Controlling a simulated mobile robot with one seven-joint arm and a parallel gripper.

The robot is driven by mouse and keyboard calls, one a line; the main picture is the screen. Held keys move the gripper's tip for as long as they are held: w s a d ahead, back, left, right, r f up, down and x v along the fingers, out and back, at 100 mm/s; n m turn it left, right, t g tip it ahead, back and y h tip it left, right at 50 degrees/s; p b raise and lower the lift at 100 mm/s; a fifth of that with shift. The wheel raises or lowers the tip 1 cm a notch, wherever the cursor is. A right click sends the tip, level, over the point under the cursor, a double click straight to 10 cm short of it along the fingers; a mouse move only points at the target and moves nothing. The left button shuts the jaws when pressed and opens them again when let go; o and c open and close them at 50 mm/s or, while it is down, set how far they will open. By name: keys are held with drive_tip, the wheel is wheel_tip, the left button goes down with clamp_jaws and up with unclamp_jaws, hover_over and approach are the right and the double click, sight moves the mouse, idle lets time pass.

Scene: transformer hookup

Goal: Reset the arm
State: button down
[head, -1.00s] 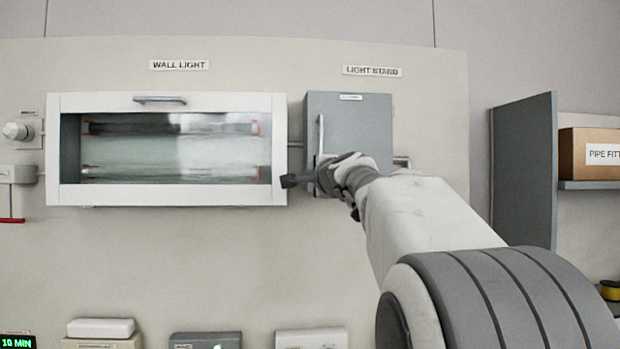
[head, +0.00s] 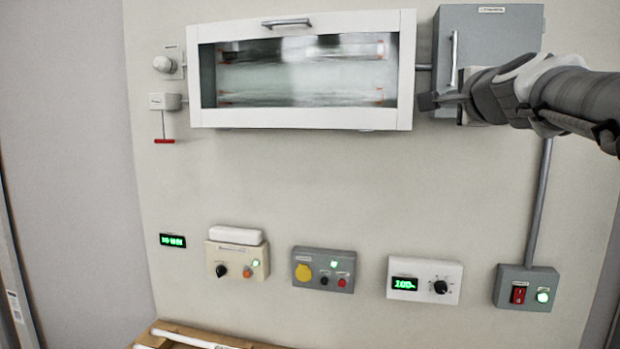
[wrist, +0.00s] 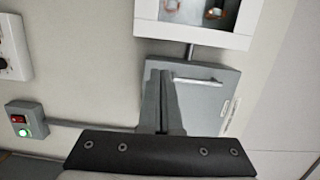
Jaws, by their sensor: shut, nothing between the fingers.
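My gripper (head: 440,102) is at the right end of the white-framed wall light in the head view, in front of the lower left of the grey box. Its fingers are together with nothing between them. In the wrist view my gripper (wrist: 160,95) overlaps the grey box (wrist: 205,100) beside its bar handle (wrist: 197,81). I cannot tell whether the fingers touch the box. The grey box (head: 505,38) shows closed in the head view, with its upright handle (head: 453,58) left of my arm.
The wall light (head: 300,118) has a closed glass front. Below it are a yellow-socket box (head: 323,270), a dial box (head: 424,281) and a red-switch box (head: 526,288) with a green lamp. A wooden crate (head: 190,335) is at the bottom. The wall between is clear.

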drive_tip(key=s+a+f+n+g+y, duration=0.1)
drive_tip(key=s+a+f+n+g, duration=0.1)
drive_tip(key=s+a+f+n, duration=0.35)
drive_tip(key=s+a+f+n+g+y, duration=0.2)
drive_tip(key=s+a+f, duration=0.1)
drive_tip(key=f, duration=0.5)
drive_tip(key=s+a+f+n+g+y, duration=0.1)
drive_tip(key=s+a+f+n+g, duration=0.3)
drive_tip(key=f, duration=0.3)
drive_tip(key=s+f+n+g+h, duration=0.2)
drive_tip(key=s+f+n+g, duration=0.2)
drive_tip(key=s+f, duration=1.2)
drive_tip(key=f+n, duration=0.1)
drive_tip(key=n, duration=0.2)
drive_tip(key=shift+a, duration=0.2)
